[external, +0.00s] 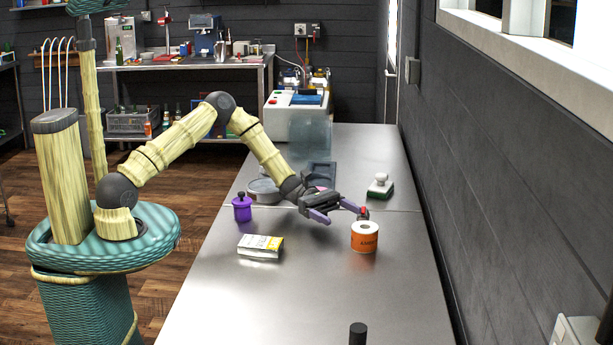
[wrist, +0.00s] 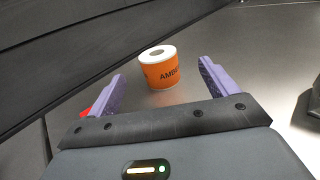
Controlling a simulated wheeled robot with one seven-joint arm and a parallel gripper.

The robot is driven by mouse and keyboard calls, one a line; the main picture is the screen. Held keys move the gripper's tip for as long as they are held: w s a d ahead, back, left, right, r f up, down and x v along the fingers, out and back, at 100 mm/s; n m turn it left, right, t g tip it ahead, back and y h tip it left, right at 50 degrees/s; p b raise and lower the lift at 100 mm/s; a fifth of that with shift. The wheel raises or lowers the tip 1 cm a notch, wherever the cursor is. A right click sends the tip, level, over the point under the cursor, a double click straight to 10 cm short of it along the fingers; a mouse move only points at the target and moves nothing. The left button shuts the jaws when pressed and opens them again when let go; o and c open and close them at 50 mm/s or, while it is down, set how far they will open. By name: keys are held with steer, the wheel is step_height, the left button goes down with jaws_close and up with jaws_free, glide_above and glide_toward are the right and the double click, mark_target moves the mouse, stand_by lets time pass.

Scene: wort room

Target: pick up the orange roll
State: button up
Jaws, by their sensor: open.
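The orange roll (external: 364,237) stands upright on the steel table, with a white top and dark lettering on its orange side. In the wrist view the roll (wrist: 160,68) is ahead of my gripper, between the lines of the two purple fingers and beyond their tips. My gripper (external: 342,213) is open and empty, low over the table just left of and behind the roll in the external view. In the wrist view the fingers (wrist: 160,82) are spread wide, and neither appears to touch the roll.
A yellow-and-white packet (external: 260,247) lies left of the roll, and a purple lidded jar (external: 242,208) stands farther left. A green-and-white brush-like item (external: 380,187) sits behind the roll. A black cylinder (external: 358,333) is at the near edge. The table's (external: 300,300) front is largely clear; a dark wall runs along the right.

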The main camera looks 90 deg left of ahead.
mark_target(356, 223)
steer(key=shift+a, duration=0.1)
steer(key=p+x, duration=0.1)
steer(key=x, duration=0.5)
steer(key=shift+w, duration=0.1)
steer(key=shift+w+d, duration=0.15)
steer(key=shift+d, duration=0.1)
steer(key=shift+w, duration=0.1)
steer(key=p+x, duration=0.1)
steer(key=x, duration=0.4)
steer(key=shift+w+f, duration=0.15)
steer(key=shift+w, duration=0.05)
steer(key=shift+a, duration=0.1)
steer(key=c, duration=1.1)
